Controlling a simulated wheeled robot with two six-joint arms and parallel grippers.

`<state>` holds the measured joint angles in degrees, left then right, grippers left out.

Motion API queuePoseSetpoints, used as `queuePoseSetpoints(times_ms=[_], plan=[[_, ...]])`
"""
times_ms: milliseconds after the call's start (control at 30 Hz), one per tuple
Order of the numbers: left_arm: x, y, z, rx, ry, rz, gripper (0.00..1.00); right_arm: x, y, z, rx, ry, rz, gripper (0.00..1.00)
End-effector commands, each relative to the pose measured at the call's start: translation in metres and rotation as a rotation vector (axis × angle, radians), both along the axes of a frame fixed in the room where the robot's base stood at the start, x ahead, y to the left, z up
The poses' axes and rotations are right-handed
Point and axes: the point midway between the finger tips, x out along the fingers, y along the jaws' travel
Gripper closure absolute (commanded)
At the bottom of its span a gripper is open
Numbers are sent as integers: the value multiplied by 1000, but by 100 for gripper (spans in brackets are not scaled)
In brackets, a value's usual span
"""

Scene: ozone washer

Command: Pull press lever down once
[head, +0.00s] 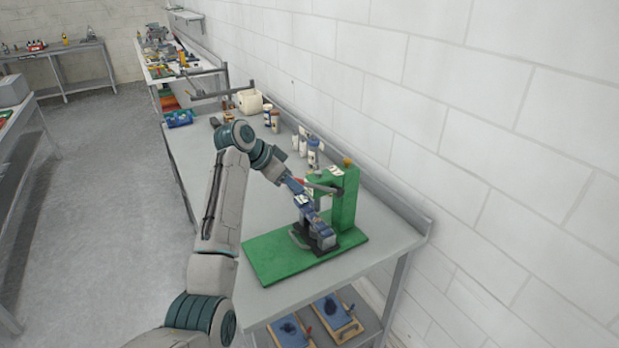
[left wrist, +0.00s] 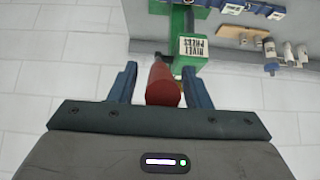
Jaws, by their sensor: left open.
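The green rivet press (head: 345,195) stands on a green base plate near the front of the workbench. Its lever ends in a red handle (left wrist: 163,85), which points toward the camera in the left wrist view. My left gripper (left wrist: 161,80) is open, with one blue finger on each side of the red handle. The fingers look apart from it, with small gaps. In the head view my left gripper (head: 298,187) is beside the lever and hides most of the handle. The press label (left wrist: 193,47) shows upside down in the left wrist view. My right gripper is in neither view.
The grey workbench (head: 205,185) holds several bottles (head: 312,150) and a white container (head: 249,101) behind the press. A white block wall (head: 480,130) runs close along the right. Boards with blue parts (head: 335,310) lie on the lower shelf. Open floor is on the left.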

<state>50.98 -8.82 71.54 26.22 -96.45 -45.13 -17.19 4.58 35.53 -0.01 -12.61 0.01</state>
Motion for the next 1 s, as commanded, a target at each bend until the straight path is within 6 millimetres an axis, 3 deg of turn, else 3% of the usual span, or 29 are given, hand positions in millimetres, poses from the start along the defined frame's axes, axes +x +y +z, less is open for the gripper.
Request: queuePoseSetpoints(times_ms=[333,733,1000], plan=[[-9,13,18,0,4,0,56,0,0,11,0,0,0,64],[-21,36,47,0,2,0,56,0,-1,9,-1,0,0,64],[-24,39,52,1,4,-1,56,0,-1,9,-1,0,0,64]])
